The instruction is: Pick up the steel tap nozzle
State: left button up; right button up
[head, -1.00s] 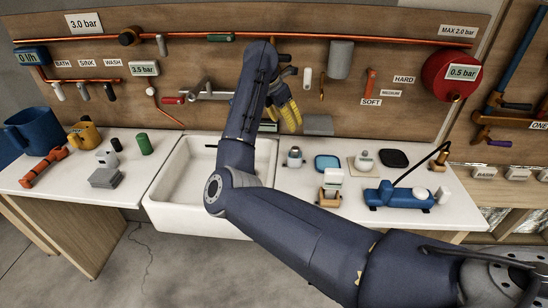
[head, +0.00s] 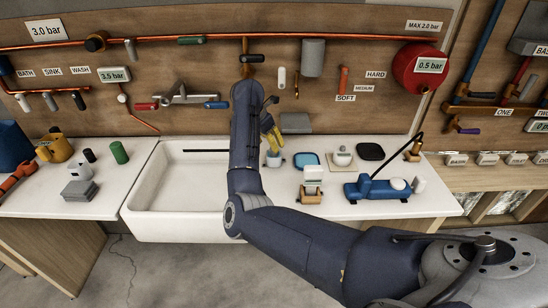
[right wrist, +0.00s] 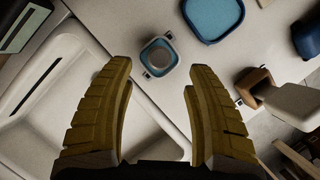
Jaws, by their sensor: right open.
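In the head view the fitting (head: 274,160) shows just below my right gripper (head: 271,138). My right gripper has yellow ribbed fingers and is open and empty. In the right wrist view its fingertips (right wrist: 159,68) lie either side of the fitting, which appears between and slightly beyond them. I cannot tell the height gap. My left gripper is not in view.
The white sink (head: 165,228) is left of the fitting. A white-and-tan block (head: 312,187) and blue pump (head: 377,190) stand nearer the front.

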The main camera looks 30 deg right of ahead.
aim_at(274, 155)
jog(key=x, duration=0.3)
jog(key=shift+w+d, duration=0.1)
jog(key=shift+d, duration=0.3)
jog(key=shift+x, duration=1)
jog(key=shift+a, duration=0.1)
jog(key=shift+c, duration=0.4)
grip_shut()
